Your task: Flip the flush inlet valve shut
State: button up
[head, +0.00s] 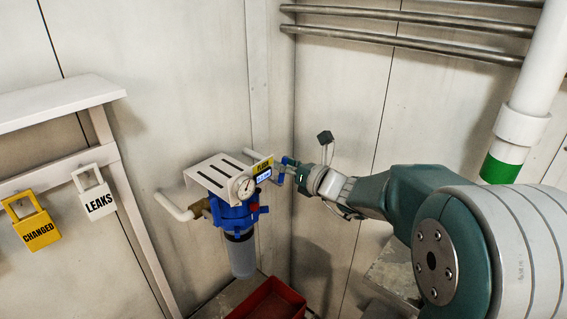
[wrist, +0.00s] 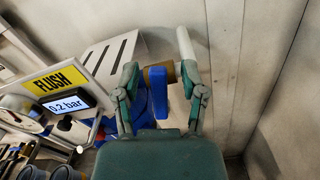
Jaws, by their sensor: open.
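The flush inlet valve shows in the wrist view as a blue lever handle (wrist: 159,97) in front of a brass body (wrist: 155,74). A white pipe (wrist: 188,45) runs up beside it. My gripper (wrist: 161,78) is open, with one finger on each side of the blue handle; I cannot tell whether either finger touches it. In the head view my gripper (head: 288,170) is at the right side of the filter unit, close to the yellow FLUSH label (head: 263,165). The handle is hard to make out there. The small display (wrist: 67,104) reads 0.2 bar.
A blue filter housing (head: 234,214) with a clear bowl hangs under a white slotted bracket (head: 212,172) with a round gauge (head: 243,187). A red tray (head: 268,301) lies below. CHANGED (head: 37,227) and LEAKS (head: 97,198) tags hang at left. Walls close in behind.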

grip_shut()
jog(key=shift+s, duration=0.1)
jog(key=shift+s+a+r+n, duration=0.1)
jog(key=shift+s+a+n, duration=0.15)
jog(key=shift+n, duration=0.55)
jog(key=shift+s+a+n, duration=0.15)
jog(key=shift+a+n, duration=0.05)
jog(key=shift+n, duration=0.6)
grip_release()
